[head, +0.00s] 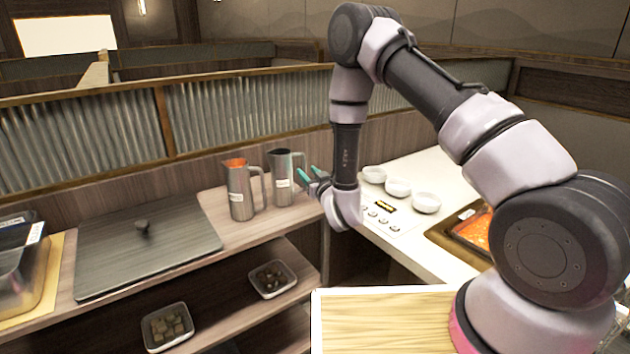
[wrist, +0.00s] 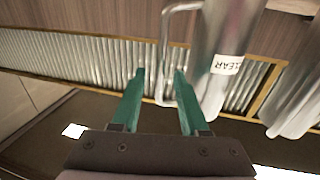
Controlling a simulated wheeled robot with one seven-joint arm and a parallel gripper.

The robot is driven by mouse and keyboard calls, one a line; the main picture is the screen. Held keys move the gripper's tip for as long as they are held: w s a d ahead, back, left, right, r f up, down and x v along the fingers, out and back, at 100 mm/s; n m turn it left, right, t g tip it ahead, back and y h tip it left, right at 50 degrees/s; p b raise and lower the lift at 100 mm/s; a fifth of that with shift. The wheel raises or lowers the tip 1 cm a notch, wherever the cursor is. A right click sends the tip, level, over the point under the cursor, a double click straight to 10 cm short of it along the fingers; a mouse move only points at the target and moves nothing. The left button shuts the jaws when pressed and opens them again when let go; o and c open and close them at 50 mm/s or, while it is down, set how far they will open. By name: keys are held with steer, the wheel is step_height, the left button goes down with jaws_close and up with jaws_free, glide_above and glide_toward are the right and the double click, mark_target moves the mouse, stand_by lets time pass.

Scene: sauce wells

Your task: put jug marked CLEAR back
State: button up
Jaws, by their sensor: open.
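The steel jug marked CLEAR (wrist: 222,62) shows upside down in the wrist view, its label readable. In the head view it appears to be the right-hand jug (head: 282,180), standing upright on the wooden counter with a dark inside. Its handle (wrist: 164,60) is on the side facing my gripper. My gripper (head: 315,173) is open, with teal fingers just right of this jug. In the wrist view the handle's bar lies between the fingertips (wrist: 160,73); I cannot tell whether they reach around it. Nothing is held.
A second steel jug (head: 241,190) with orange contents stands left of it. A dark lidded board (head: 150,245) lies further left. White bowls (head: 398,187), a labelled panel (head: 384,221) and an orange-filled tray (head: 470,232) are on the white counter at right. Small dishes (head: 167,327) sit on lower shelves.

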steer(key=v, duration=0.6)
steer(key=w+d+r+m+h, duration=0.4)
steer(key=w+d+r, duration=0.25)
steer(key=r, duration=0.45)
steer(key=s+d+r+m+g+h, duration=0.25)
steer(key=d+r, duration=0.55)
steer(key=r, duration=0.4)
steer(key=s+d+r+m+g+y, duration=0.1)
steer(key=s+d+r+g, duration=0.15)
steer(key=s+r, duration=0.2)
steer(key=s+d+r+m+g, duration=0.1)
steer(key=s+d+r, duration=0.2)
steer(key=s, duration=0.3)
steer(key=s+d+r+g, duration=0.1)
steer(key=s, duration=0.8)
steer(key=s+d+r+g, duration=0.2)
steer(key=s, duration=0.8)
steer(key=shift+s+g, duration=0.3)
steer(key=shift+d+r+y, duration=0.1)
steer(key=shift+d+y, duration=0.05)
steer(key=shift+y, duration=0.1)
